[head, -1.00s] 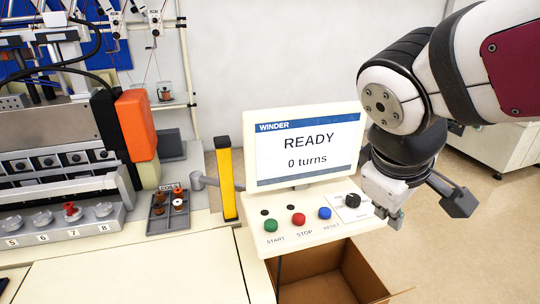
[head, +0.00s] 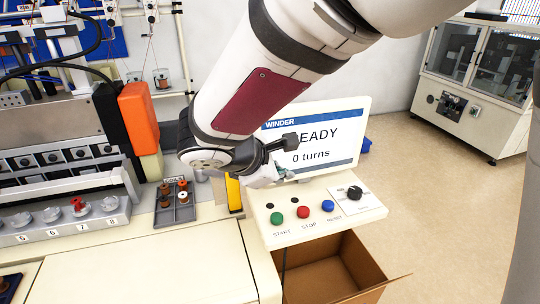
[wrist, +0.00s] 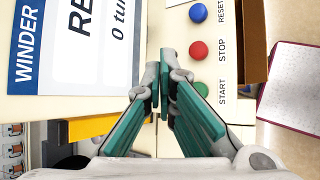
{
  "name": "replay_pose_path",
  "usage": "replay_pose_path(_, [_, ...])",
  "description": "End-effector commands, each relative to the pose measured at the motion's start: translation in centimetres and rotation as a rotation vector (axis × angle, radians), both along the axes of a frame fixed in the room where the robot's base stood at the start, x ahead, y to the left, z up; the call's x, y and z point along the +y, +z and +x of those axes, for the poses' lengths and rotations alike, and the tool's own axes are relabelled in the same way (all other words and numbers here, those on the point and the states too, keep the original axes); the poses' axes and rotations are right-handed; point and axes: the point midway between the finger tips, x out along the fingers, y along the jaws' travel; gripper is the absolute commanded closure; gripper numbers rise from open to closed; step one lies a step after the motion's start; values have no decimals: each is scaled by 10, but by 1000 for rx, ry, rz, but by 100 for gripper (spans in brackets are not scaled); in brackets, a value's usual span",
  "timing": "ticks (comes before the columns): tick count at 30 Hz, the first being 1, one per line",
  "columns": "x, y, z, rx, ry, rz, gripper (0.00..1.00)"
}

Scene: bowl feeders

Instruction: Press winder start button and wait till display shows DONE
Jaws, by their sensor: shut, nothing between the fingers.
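The winder display (head: 335,145) is lit and reads "WINDER", "READY" with its first letter covered by my arm, and "0 turns". Below it on the sloped control panel (head: 292,236) sit the green START button (head: 277,218), the red STOP button (head: 302,213) and the blue RESET button (head: 328,206). My gripper (head: 284,174) is shut and empty, in front of the display's lower edge and above the panel. In the wrist view its teal fingers (wrist: 163,82) lie between the display and the green button (wrist: 201,89), which is partly hidden by a finger.
A black knob (head: 355,193) stands at the panel's right. A yellow post (head: 234,194) and a parts tray (head: 176,212) are to the left. An open cardboard box (head: 345,265) is below the panel. Open floor lies to the right.

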Motion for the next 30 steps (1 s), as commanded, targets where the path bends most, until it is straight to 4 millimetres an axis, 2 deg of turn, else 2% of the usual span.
replay_pose_path(7, [-1, -1, 0, 0, -2, 1, 100])
replay_pose_path(11, [-1, -8, 1, 1, -2, 1, 100])
replay_pose_path(24, [-1, -65, 2, 2, 0, 0, 100])
replay_pose_path(30, [-1, -82, 2, 0, -2, 1, 100])
